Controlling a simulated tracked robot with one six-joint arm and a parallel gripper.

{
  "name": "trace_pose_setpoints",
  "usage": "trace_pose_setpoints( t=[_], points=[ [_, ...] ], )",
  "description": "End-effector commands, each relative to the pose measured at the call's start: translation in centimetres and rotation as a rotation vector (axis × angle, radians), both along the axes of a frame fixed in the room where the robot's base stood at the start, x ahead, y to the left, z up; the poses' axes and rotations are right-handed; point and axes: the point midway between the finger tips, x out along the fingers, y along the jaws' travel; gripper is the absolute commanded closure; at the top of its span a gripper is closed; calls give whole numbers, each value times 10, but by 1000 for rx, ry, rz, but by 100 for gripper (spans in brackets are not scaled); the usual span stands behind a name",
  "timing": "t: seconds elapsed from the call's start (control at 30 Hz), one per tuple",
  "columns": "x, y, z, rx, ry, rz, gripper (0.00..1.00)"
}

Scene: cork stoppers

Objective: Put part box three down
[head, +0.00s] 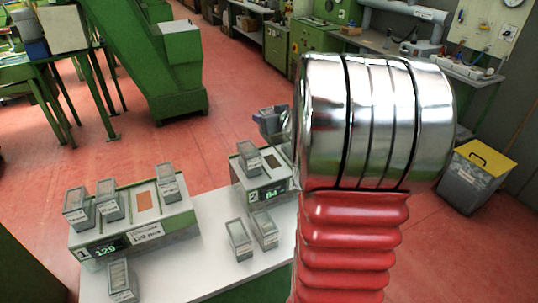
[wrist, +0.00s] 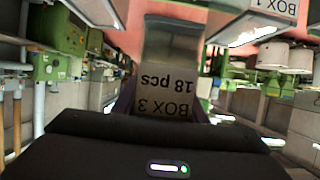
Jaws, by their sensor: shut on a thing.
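Part box three (wrist: 165,100) fills the middle of the wrist view, a grey box whose white label reads "BOX 3 18 pcs" upside down. My gripper (wrist: 163,108) is shut on it, with dark fingers at both sides of the label. In the head view my gripper (head: 272,123) is partly hidden behind my shiny arm, beyond scale 2, and the box in it is hard to make out. It looks held up in the air.
Scale 1 (head: 155,236) reads 129 and bears three boxes beside a bare orange-brown patch (head: 144,201). Scale 2 (head: 270,193) reads 84 and bears a box (head: 249,158). Several boxes stand on the white table (head: 195,268). A "BOX 1" label (wrist: 277,8) shows in the wrist view.

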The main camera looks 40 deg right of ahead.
Motion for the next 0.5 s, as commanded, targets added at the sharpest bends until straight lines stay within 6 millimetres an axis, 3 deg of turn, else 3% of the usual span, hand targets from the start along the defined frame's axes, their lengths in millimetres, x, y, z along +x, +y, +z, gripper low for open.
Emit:
trace_pose_setpoints(
  t=[0.3, 0.5],
  points=[
    [-1, -1, -48, 4, 2, -3, 84],
    [-1, -2, -58, 0, 0, -2, 84]
  ],
)
